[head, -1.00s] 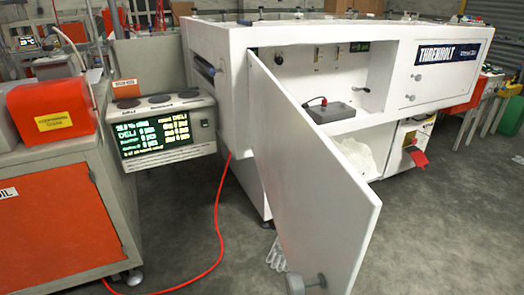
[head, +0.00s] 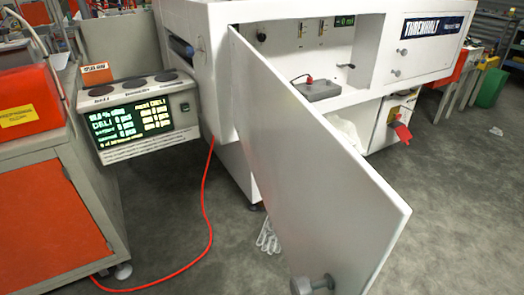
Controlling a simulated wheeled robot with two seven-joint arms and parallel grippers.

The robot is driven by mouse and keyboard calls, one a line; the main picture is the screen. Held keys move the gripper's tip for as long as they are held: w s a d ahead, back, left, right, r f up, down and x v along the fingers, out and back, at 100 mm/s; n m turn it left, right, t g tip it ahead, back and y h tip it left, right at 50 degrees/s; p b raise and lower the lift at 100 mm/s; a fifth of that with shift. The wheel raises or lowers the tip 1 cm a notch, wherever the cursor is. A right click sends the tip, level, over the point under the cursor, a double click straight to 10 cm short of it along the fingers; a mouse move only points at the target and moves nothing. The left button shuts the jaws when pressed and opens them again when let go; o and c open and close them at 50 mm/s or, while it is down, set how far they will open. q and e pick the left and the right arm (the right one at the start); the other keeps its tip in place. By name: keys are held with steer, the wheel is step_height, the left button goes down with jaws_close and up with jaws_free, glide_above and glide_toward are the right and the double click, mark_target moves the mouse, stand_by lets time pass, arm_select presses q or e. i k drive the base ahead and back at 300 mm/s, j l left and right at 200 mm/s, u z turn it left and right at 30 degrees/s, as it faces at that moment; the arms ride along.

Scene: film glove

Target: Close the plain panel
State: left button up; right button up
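The plain panel (head: 310,160) is a white door hinged at its left edge on the white machine (head: 192,75). It stands wide open, swung out toward me, and its free edge reaches the lower right of the view. A grey round knob (head: 312,284) sits near the panel's bottom, at the lower edge of the picture. Behind the panel, the open compartment shows a grey box (head: 310,89) with a red-topped part on a shelf. The panel hides part of the compartment. Neither of my grippers is in view.
A white glove (head: 268,237) lies on the floor beside the panel. A red cable (head: 208,215) runs across the floor at left. A display unit (head: 145,118) and an orange-fronted cabinet (head: 45,225) stand at left. The floor at right (head: 460,200) is clear.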

mark_target(329, 211)
steer(key=k+j+z, duration=0.15)
steer(key=k+j, duration=0.25)
steer(key=k+j+z, duration=0.1)
steer(key=k+j, duration=0.25)
steer(key=k, duration=0.25)
